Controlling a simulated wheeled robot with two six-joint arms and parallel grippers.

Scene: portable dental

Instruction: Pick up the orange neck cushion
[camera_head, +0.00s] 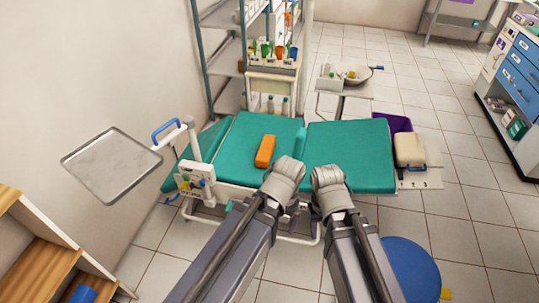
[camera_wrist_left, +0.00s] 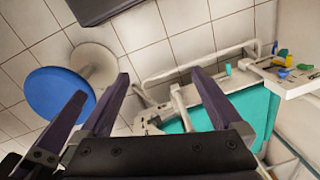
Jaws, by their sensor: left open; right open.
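The orange neck cushion (camera_head: 265,151) lies on the left section of the teal padded dental couch (camera_head: 345,150), close to the seam. The cushion does not show in the left wrist view, where a part of the couch (camera_wrist_left: 255,115) is seen. My left gripper (camera_wrist_left: 160,75) is open and empty, with its two fingers spread apart. My right gripper (camera_head: 318,222) is open by the couch's near side, mostly hidden under its wrist. Both wrists are at the couch's near edge, to the right of and nearer than the cushion, apart from it.
A metal tray (camera_head: 112,165) hangs at the left of the couch. A blue round stool (camera_head: 408,268) stands at front right. A shelf rack (camera_head: 225,55) and a small side table (camera_head: 345,88) stand behind. A wooden shelf (camera_head: 40,250) is at lower left.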

